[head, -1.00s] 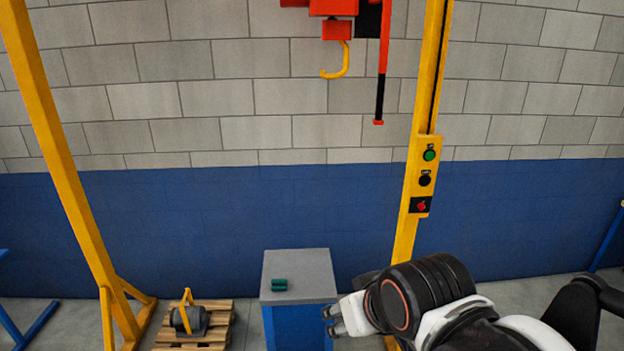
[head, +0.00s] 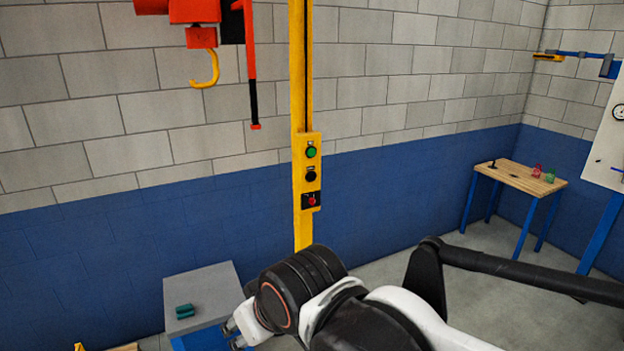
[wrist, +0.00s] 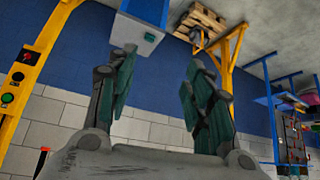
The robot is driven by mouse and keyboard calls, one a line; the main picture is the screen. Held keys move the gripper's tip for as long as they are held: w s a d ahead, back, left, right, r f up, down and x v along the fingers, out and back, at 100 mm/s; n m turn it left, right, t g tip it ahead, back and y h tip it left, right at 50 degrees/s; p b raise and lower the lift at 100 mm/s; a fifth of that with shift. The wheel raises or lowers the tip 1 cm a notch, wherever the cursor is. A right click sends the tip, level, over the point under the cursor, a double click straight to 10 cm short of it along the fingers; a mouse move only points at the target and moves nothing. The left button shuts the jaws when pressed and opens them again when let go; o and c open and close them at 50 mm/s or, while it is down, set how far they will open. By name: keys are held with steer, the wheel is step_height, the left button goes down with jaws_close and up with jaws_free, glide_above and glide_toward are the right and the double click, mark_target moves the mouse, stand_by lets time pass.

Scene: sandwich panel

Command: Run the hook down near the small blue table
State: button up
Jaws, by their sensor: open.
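The yellow hook (head: 208,70) hangs below the red hoist (head: 193,12) at the upper left of the head view, high above the floor. A control box (head: 310,172) on the yellow post has a green button on top, a black one in the middle and a red one below. It also shows at the left of the wrist view (wrist: 18,77). The small blue table (head: 200,293) with a grey top stands at the lower left, a small green object (head: 185,311) on it. My gripper (wrist: 155,90) is open and empty, apart from the control box.
A wooden bench (head: 520,177) with small items stands at the right by the wall. A wooden pallet (wrist: 203,20) shows at the top of the wrist view. Floor between the post and the bench is clear. A red and black bar (head: 252,80) hangs beside the hook.

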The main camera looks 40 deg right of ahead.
steer(key=shift+f, duration=0.3)
steer(key=c, duration=0.9)
step_height(320, 180, down, 24)
steer(key=b, duration=2.4)
steer(key=shift+r, duration=0.2)
jaws_close()
steer(key=shift+r, duration=0.15)
